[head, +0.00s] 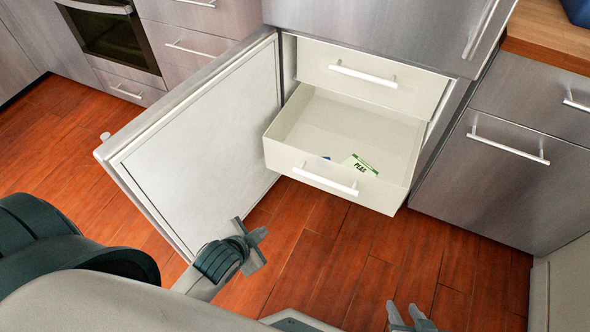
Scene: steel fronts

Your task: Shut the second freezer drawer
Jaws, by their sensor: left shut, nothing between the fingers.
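The second freezer drawer (377,191) is white with a bar handle (325,180) and stands pulled out below the closed upper drawer (375,78). A green and white packet marked PEAS (361,165) lies inside it, with a small blue item partly hidden behind the front panel. My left gripper (256,240) is shut and empty, in front of and below the drawer's left part, apart from it. My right gripper (411,316) shows only in part at the bottom edge, with two fingertips spread apart, away from the drawer.
The freezer door (205,150) stands wide open on the left of the drawer, close to my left gripper. Steel cabinets (510,165) stand on the right, and an oven (112,38) is at the back left. The wooden floor (325,255) in front is clear.

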